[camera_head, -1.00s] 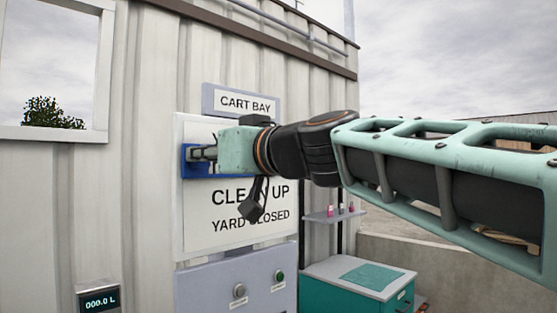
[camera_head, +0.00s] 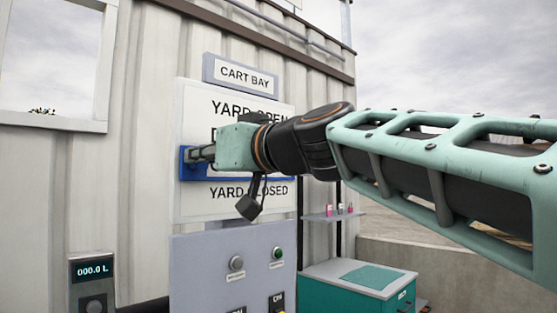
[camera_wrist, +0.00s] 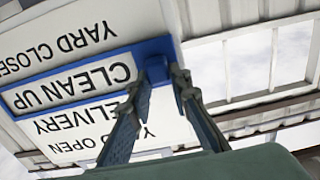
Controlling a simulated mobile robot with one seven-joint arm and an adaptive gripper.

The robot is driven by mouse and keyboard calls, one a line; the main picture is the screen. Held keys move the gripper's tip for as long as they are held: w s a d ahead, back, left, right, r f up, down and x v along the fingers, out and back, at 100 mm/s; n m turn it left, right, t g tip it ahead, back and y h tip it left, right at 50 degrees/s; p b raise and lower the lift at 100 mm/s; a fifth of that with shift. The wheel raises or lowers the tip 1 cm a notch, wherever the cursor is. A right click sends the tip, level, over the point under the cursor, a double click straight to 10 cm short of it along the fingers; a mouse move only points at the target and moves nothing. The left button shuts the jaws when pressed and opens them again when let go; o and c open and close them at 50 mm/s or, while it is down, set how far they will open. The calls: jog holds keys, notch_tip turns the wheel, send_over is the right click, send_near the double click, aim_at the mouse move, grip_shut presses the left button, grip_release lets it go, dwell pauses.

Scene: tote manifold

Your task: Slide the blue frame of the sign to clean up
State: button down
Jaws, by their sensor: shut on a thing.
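The white sign (camera_head: 235,209) on the corrugated wall carries the lines YARD OPEN, DELIVERY, CLEAN UP and YARD CLOSED. Its blue frame (camera_head: 187,168) is at the row just above YARD CLOSED; my gripper (camera_head: 203,154) hides most of that row in the head view. In the wrist view, upside down, the blue frame (camera_wrist: 120,53) surrounds CLEAN UP. There my gripper (camera_wrist: 157,82) has its fingers on either side of the blue block (camera_wrist: 158,62) at the frame's end, shut on it. The exact contact is partly hidden.
A CART BAY plate (camera_head: 243,76) is above the sign. A grey panel with buttons (camera_head: 200,270) is just below it. A meter (camera_head: 92,283) is at the lower left. A small shelf (camera_head: 333,215) and a teal cabinet (camera_head: 355,286) are at the right. A window (camera_head: 100,90) is at the left.

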jog(key=c, duration=1.8)
grip_release()
jog(key=shift+o, duration=0.2)
jog(key=v, duration=1.2)
